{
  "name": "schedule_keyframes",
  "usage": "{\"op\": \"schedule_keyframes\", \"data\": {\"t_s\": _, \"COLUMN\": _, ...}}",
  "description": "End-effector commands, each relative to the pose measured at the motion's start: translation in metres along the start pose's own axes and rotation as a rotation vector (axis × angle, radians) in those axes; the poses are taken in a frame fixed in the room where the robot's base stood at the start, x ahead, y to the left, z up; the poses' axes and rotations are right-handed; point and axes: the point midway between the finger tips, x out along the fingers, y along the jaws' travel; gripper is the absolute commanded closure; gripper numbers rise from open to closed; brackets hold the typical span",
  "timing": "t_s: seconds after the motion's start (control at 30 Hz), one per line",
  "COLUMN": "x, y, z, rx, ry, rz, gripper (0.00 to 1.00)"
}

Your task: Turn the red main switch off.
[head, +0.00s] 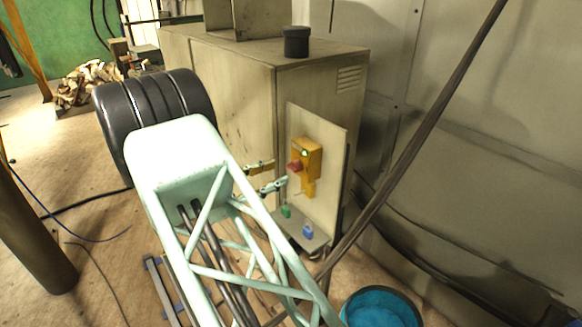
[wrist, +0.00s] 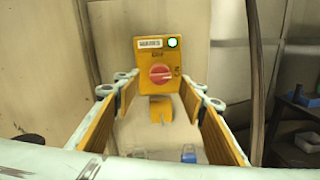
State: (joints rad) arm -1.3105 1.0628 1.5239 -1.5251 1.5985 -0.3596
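The red main switch (head: 296,167) is a round knob on a yellow box (head: 312,158), fixed to an upright pale panel (head: 329,190). In the wrist view the red switch (wrist: 160,73) faces me in the middle of the yellow box (wrist: 148,54). Its grip bar looks roughly level. A green lamp (wrist: 173,42) is lit above it, beside a white label too small to read. My gripper (head: 281,172) is open and empty, just in front of the switch. In the wrist view my gripper (wrist: 159,88) has one yellow finger on each side, apart from the knob.
A green block (head: 285,211) and a blue block (head: 308,231) sit on a ledge below the box. A dark slanted pole (head: 415,145) stands right of the panel. A large cabinet (head: 240,85) is behind, with a black cup (head: 296,41) on top. A blue tub (head: 382,307) is at lower right.

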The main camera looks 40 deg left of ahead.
Motion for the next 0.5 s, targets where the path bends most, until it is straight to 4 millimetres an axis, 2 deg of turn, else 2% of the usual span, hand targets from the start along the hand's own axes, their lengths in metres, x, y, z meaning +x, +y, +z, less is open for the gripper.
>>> {"op": "schedule_keyframes", "data": {"t_s": 0.2, "x": 0.03, "y": -0.001, "z": 0.001, "rx": 0.0, "ry": -0.001, "rz": -0.002, "gripper": 0.62}}
{"op": "schedule_keyframes", "data": {"t_s": 0.5, "x": 0.06, "y": 0.0, "z": 0.001, "rx": 0.001, "ry": 0.0, "rz": 0.0, "gripper": 0.62}}
